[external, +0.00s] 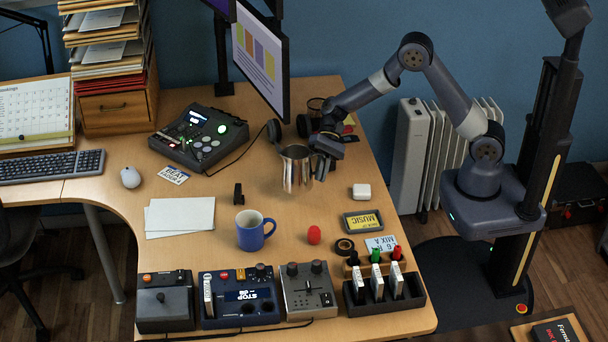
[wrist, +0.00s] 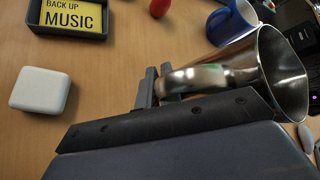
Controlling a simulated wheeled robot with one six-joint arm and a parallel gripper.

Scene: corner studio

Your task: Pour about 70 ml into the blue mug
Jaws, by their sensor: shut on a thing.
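The blue mug (external: 252,231) stands upright on the desk, left of the red foam piece, with a light inside; it also shows at the top right of the wrist view (wrist: 229,22). My gripper (external: 322,148) is shut on the handle of a shiny metal pitcher (external: 296,170). The pitcher is held above the desk, behind and to the right of the mug, apart from it. In the wrist view the pitcher (wrist: 225,75) shows its open mouth, and its inside looks bare where visible. Whether it holds liquid I cannot tell.
A red foam piece (external: 314,234) stands right of the mug. A white case (external: 361,191) and a tray with a yellow MUSIC card (external: 363,222) lie further right. Consoles (external: 241,297) line the front edge. White paper (external: 180,216) lies left; a monitor (external: 260,55) stands behind.

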